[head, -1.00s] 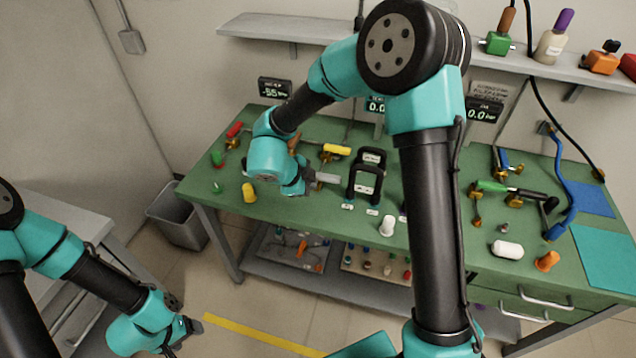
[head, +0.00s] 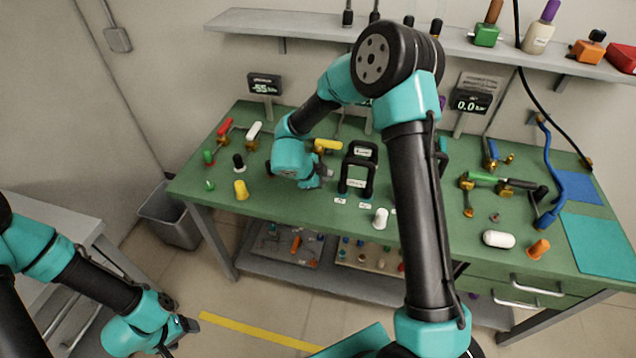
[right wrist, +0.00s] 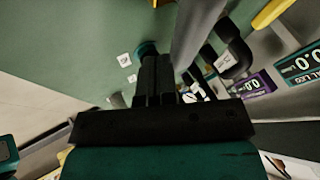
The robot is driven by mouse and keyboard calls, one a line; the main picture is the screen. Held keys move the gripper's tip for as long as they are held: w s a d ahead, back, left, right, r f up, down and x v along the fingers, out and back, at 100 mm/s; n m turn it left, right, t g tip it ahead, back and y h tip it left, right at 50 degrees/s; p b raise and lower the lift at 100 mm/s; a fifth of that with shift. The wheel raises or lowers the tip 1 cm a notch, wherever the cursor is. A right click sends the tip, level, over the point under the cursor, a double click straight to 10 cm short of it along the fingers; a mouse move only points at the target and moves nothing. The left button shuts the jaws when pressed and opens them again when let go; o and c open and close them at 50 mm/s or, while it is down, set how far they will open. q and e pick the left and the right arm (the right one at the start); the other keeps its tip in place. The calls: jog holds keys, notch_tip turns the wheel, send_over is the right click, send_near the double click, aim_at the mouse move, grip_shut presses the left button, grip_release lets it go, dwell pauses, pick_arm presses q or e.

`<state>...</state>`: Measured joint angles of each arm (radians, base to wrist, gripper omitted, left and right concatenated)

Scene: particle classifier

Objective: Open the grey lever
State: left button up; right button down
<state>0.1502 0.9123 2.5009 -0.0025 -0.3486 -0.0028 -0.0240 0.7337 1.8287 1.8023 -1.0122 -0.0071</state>
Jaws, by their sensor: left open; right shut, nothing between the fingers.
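A grey bar (right wrist: 198,35), which looks like the grey lever, stands close beside my right gripper's fingers in the right wrist view. In the head view the lever is mostly hidden by my right wrist, and I cannot tell its angle. My right gripper (head: 322,178) is low over the green bench, left of the black double-handled frame (head: 347,190). Its fingers (right wrist: 156,80) are shut and empty; I cannot tell whether they touch the bar. My left gripper (head: 185,335) is open and empty at the lower left, away from the bench.
A yellow lever (head: 327,145) is just behind my right wrist. Red (head: 225,126) and white (head: 254,131) levers stand to its left. A yellow cap (head: 241,190) and a white cap (head: 381,218) stand near the front edge.

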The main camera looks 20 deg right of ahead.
jog(key=shift+w+d+n+t, duration=0.15)
jog(key=shift+d+n+t, duration=0.25)
jog(key=shift+n, duration=0.3)
dwell(0.4)
jog(key=shift+w+d+n+t+y, duration=0.15)
jog(key=shift+d+n+t+y, duration=0.2)
jog(key=shift+n, duration=0.35)
jog(key=n+t, duration=0.1)
jog(key=w+d+n+t+y, duration=0.1)
jog(key=n, duration=0.1)
jog(key=shift+d, duration=0.15)
jog(key=shift+w+d, duration=0.4)
jog(key=shift+w, duration=0.4)
jog(key=shift+r, duration=0.1)
jog(key=v, duration=1.7)
jog(key=shift+r, duration=0.15)
jog(key=shift+d, duration=0.1)
